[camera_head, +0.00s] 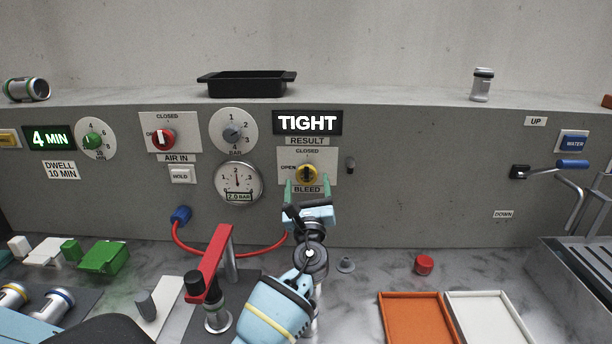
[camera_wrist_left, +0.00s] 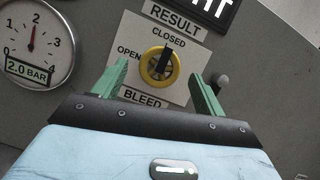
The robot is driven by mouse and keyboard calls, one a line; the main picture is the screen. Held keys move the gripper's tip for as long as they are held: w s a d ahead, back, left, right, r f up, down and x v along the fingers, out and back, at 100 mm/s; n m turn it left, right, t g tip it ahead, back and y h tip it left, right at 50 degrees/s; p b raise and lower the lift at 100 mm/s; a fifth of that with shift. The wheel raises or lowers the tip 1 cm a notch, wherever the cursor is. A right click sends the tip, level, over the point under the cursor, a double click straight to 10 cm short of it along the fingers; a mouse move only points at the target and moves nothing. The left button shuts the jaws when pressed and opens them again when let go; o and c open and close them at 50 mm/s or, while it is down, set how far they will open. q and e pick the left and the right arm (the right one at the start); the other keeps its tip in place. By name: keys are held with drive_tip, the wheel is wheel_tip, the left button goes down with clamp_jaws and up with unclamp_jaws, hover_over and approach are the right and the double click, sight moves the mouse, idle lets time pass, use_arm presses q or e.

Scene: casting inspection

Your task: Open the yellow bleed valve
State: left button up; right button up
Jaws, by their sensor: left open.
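The yellow bleed valve (camera_head: 306,174) is a round knob on a white plate marked CLOSED at the top and OPEN at the left, with BLEED below. In the left wrist view the yellow bleed valve (camera_wrist_left: 158,66) has a black bar pointing up, slightly right, toward CLOSED. My left gripper (camera_head: 306,188) is open, its green fingers just in front of the valve. In the left wrist view the left gripper's fingers (camera_wrist_left: 160,85) stand on either side of the knob, apart from it. My right gripper is not in view.
The pressure gauge (camera_head: 239,182) reads 2.0 BAR and the result display (camera_head: 307,122) reads TIGHT. The red air-in knob (camera_head: 162,139) is to the left. A red clamp arm (camera_head: 210,262) stands at the lower left. An orange tray (camera_head: 416,296) lies at the lower right.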

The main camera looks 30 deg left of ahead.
sight(307, 178)
use_arm(q)
drive_tip(key=shift+x, duration=1.8)
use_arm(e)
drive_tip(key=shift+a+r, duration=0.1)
